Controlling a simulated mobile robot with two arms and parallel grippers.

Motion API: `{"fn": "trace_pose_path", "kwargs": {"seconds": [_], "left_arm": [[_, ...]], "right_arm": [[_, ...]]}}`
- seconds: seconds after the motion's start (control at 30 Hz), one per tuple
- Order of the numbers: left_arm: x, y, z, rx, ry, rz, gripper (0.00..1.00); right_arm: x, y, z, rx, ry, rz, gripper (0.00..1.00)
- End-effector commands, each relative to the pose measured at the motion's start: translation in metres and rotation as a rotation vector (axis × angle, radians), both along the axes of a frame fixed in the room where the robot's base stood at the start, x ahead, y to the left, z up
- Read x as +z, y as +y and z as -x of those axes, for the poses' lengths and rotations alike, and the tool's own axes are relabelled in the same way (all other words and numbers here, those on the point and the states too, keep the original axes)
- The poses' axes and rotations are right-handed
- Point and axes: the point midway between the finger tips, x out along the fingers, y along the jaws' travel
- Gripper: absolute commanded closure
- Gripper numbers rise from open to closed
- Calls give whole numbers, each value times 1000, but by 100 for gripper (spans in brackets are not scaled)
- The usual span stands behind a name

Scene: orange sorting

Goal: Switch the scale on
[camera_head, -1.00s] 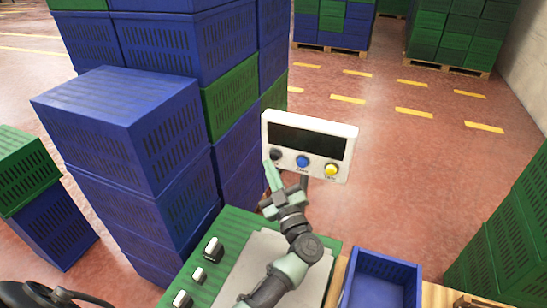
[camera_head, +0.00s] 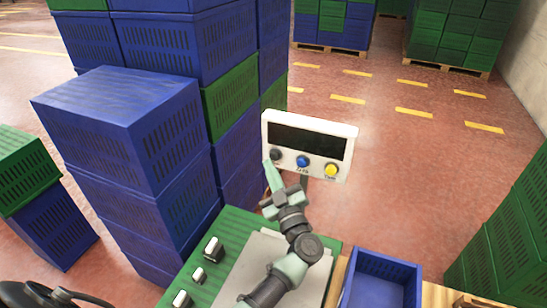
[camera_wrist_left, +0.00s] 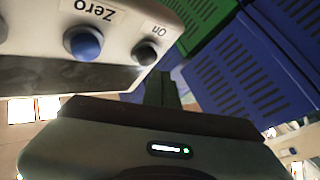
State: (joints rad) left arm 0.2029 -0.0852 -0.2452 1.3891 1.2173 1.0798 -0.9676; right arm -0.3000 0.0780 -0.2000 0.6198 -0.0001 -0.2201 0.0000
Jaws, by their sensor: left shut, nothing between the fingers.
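The scale's white display unit (camera_head: 342,128) stands upright behind the worktop with a dark, blank screen (camera_head: 306,142). Below the screen are a black button (camera_head: 277,154), a blue button (camera_head: 302,161) and a yellow button (camera_head: 331,169). In the left wrist view the black button (camera_wrist_left: 145,53) is labelled "On" and the blue one (camera_wrist_left: 83,43) "Zero". My left gripper (camera_head: 268,164) is shut and empty, its tips just below and left of the black button. In the wrist view its fingers (camera_wrist_left: 161,88) point close to that button; I cannot tell if they touch. My right gripper is not in view.
A grey plate (camera_head: 252,270) lies below the display, partly behind my left arm. An open blue crate (camera_head: 382,278) stands right. Stacked blue crates (camera_head: 125,110) rise close on the left.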

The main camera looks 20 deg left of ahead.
Motion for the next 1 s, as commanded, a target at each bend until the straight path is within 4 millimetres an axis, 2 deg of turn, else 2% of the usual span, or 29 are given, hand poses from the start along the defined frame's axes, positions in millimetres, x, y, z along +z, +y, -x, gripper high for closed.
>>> {"fn": "trace_pose_path", "kwargs": {"seconds": [0.3, 1.0], "left_arm": [[0, 0, -9, 0, 0, 0, 100], [0, 1, -12, 0, 0, 0, 100]], "right_arm": [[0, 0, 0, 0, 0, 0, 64], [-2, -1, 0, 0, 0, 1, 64]]}}
